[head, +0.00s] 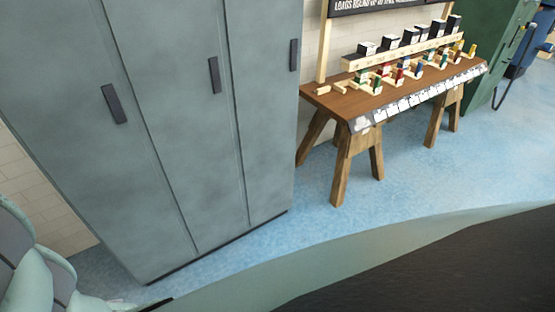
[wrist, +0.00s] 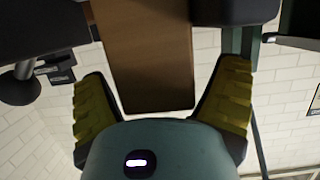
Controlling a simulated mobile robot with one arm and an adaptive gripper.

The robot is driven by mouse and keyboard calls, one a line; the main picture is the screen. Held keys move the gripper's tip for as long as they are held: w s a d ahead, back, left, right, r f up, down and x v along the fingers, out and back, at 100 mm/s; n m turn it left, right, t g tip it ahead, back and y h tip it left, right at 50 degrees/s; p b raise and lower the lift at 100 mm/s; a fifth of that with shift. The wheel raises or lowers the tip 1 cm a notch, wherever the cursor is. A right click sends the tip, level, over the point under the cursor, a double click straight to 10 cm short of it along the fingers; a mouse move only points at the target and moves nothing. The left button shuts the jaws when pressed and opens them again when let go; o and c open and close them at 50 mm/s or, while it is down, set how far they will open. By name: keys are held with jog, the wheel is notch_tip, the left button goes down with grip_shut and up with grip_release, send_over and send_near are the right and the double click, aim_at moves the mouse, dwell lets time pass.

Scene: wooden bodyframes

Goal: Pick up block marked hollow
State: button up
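A wooden workbench (head: 345,100) on trestle legs stands at the upper right in the head view. On it are several small coloured and pale blocks (head: 388,79) in a row, with several dark-faced boxes (head: 411,38) on a raised shelf behind. No marking reading hollow is legible, so I cannot tell which block it is. My gripper (wrist: 158,70) shows in the wrist view with its two yellow-green padded fingers wide apart. It is open, with nothing held. A brown board-like thing (wrist: 150,60) shows beyond the fingers, apparently apart from them.
Tall grey-green lockers (head: 200,130) fill the left and middle of the head view, left of the bench. A green cabinet (head: 488,50) stands past the bench's far end. Blue floor (head: 440,165) is clear in front of the bench.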

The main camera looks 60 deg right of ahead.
jog(key=c, duration=1.3)
jog(key=shift+o, duration=0.2)
jog(key=shift+r, duration=0.1)
